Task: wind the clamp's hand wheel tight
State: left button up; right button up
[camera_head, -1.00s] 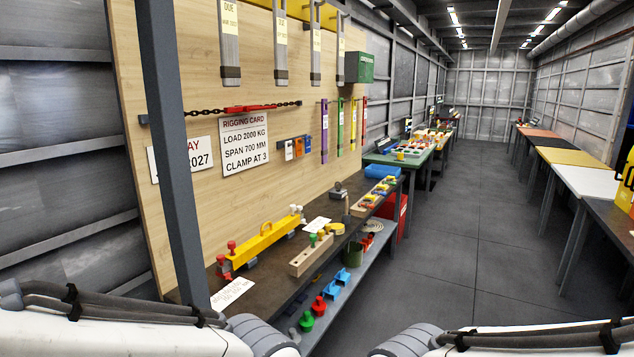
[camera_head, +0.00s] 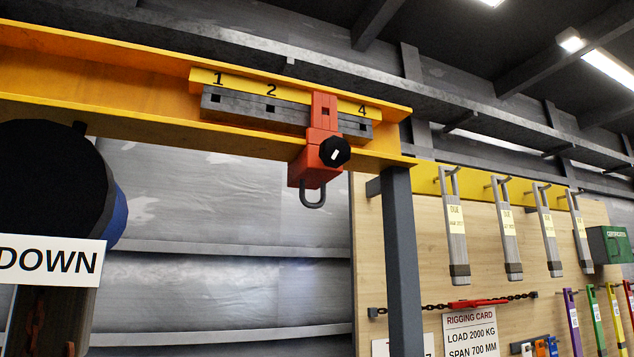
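The red clamp (camera_head: 316,150) sits on the yellow overhead beam (camera_head: 150,112), at the place on the numbered scale (camera_head: 285,106) between 2 and 4, where it covers the label. Its black hand wheel (camera_head: 335,152) with a white mark faces me on the clamp's front. A grey shackle loop (camera_head: 313,195) hangs under the clamp. How tight the wheel is cannot be seen. Neither gripper shows in the view now.
A grey post (camera_head: 403,260) holds up the beam's right end. A large dark round object (camera_head: 55,190) and a "DOWN" sign (camera_head: 48,262) fill the left. A wooden board carries grey slings (camera_head: 455,230), a red-and-black chain (camera_head: 478,302) and a rigging card (camera_head: 470,332).

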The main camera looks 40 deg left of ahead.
aim_at(334, 152)
jog(key=z, duration=0.05)
jog(key=k, duration=0.5)
jog(key=z, duration=1.05)
jog(key=i, duration=1)
jog(key=u, duration=2.6)
